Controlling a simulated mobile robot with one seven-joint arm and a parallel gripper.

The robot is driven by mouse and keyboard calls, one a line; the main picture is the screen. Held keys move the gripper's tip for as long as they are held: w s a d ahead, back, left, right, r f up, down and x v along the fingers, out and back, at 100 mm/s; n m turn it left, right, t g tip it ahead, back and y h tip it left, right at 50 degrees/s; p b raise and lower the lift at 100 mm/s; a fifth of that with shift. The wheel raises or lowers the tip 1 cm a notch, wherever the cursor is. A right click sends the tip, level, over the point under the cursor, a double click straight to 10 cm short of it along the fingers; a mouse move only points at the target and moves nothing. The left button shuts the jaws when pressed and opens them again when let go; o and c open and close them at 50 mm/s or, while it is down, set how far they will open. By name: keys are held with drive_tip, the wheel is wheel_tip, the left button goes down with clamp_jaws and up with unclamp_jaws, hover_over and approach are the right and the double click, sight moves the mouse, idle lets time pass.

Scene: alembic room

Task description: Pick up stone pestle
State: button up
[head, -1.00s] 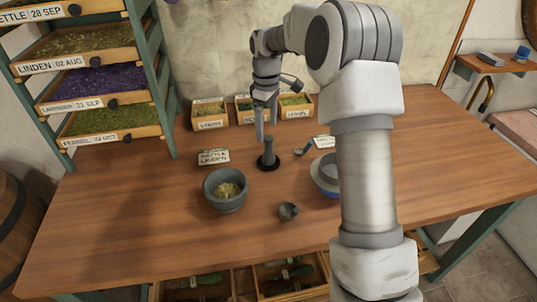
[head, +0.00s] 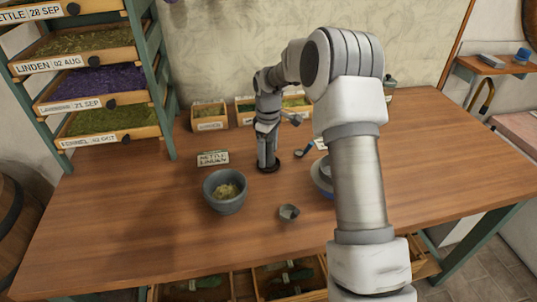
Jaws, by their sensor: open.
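The stone pestle stood upright in a dark round rest (head: 270,169) near the middle of the table in the earlier head view. Now my gripper (head: 268,162) points straight down over that spot, with its fingers low at the rest. The jaws are open and the fingers hide most or all of the pestle. I cannot tell whether a finger touches it. The grey stone mortar (head: 213,188) with green herbs in it stands to the front left of the gripper.
A small grey cup (head: 289,212) stands in front, and a blue-grey bowl (head: 321,180) is partly hidden by my arm. A label card (head: 213,158) stands left of the gripper. Small herb boxes (head: 209,125) line the wall. A drying rack (head: 160,85) stands at left.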

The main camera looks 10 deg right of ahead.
clamp_jaws()
drive_tip(key=shift+r, duration=0.15)
idle(0.5)
